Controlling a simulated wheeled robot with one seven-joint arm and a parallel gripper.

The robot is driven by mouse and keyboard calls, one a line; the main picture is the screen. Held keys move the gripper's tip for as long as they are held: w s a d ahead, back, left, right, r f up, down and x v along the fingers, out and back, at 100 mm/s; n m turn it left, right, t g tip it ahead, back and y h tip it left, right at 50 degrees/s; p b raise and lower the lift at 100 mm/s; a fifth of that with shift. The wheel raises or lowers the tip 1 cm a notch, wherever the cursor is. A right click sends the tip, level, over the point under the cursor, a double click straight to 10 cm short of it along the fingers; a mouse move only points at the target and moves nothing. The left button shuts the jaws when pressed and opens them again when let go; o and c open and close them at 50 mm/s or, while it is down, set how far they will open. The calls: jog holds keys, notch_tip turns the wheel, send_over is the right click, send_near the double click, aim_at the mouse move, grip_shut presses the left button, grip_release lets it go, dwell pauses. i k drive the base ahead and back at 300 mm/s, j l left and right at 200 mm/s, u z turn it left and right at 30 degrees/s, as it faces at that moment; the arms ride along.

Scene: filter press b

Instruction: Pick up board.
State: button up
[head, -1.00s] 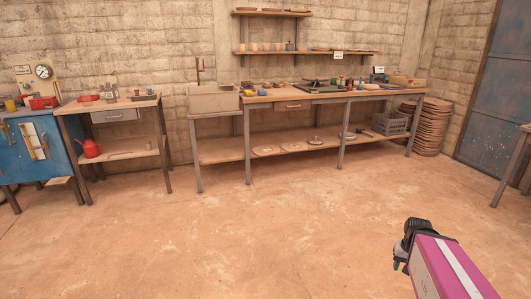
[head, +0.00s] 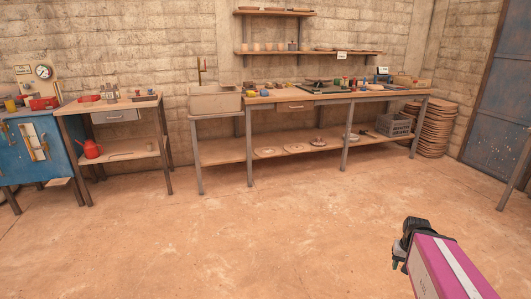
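I cannot tell for sure which thing is the board. A stack of flat, round, brown boards (head: 434,128) stands on the floor at the right end of the long workbench. A dark flat slab (head: 322,87) lies on the bench top among small coloured items; it is too small to make out well. Flat round discs (head: 297,148) lie on the bench's lower shelf. My gripper (head: 398,258) is at the lower right, over open floor, far from all of these. Its fingers are small and dark, and I cannot see whether they are apart.
The long workbench (head: 215,158) stands along the back wall with a sink (head: 215,100) at its left end. A grey crate (head: 392,125) sits on its lower shelf. A small table (head: 130,148) with a red kettle (head: 91,148) and a blue cabinet (head: 42,150) stand left. The floor between is clear.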

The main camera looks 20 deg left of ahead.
aim_at(271, 150)
jog(key=i+j+u, duration=0.4)
jog(key=i+j, duration=0.2)
jog(key=i, duration=1.15)
jog(key=i+u, duration=0.4)
jog(key=i, duration=1.35)
